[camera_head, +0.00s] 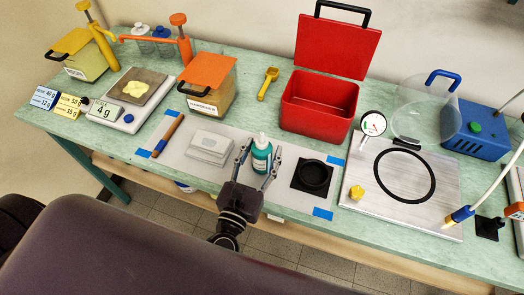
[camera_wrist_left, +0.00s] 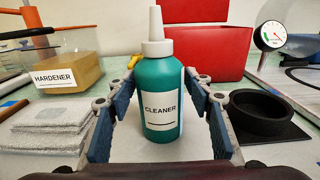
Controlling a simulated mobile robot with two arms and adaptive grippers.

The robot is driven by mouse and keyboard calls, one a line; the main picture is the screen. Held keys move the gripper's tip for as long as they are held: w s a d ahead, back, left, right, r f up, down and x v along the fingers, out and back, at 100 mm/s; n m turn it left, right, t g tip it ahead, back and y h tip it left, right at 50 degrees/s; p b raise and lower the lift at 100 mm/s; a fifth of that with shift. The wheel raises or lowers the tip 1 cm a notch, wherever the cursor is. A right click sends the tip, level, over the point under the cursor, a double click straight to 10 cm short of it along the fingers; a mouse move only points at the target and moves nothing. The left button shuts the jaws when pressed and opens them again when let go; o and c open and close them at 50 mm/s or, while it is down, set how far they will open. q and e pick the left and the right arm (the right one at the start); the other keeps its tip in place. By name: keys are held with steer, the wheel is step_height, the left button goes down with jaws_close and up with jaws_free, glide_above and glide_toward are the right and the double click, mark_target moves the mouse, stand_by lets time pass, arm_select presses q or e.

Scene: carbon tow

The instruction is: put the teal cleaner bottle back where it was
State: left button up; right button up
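The teal cleaner bottle (camera_head: 261,155) stands upright on a light grey mat (camera_head: 225,180) near the table's front edge. It has a white nozzle cap and a CLEANER label, and it also shows in the left wrist view (camera_wrist_left: 160,95). My left gripper (camera_head: 260,163) has its fingers on both sides of the bottle. In the left wrist view my left gripper (camera_wrist_left: 160,120) is open, with a visible gap between each blue pad and the bottle. My right gripper is not in view.
Folded grey cloths (camera_head: 209,146) lie left of the bottle, and a black round dish (camera_head: 314,174) on a black square lies right. An open red box (camera_head: 318,105) stands behind. A metal plate (camera_head: 405,190) with a black ring and a gauge (camera_head: 373,124) is further right.

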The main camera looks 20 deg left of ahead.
arm_select(q)
steer(key=shift+o, duration=0.3)
steer(key=shift+r, duration=0.1)
steer(key=shift+r+p, duration=0.2)
steer(key=shift+p, duration=0.1)
steer(key=s+b, duration=0.1)
steer(key=s, duration=0.2)
steer(key=s+b, duration=0.2)
steer(key=s, duration=0.2)
steer(key=s+b, duration=0.1)
steer(key=s, duration=0.2)
steer(key=shift+s+a+f, duration=0.15)
steer(key=shift+s+f, duration=0.05)
steer(key=shift+f, duration=0.1)
steer(key=shift+s+r+b, duration=0.2)
steer(key=shift+s+b, duration=0.15)
steer(key=shift+s, duration=0.45)
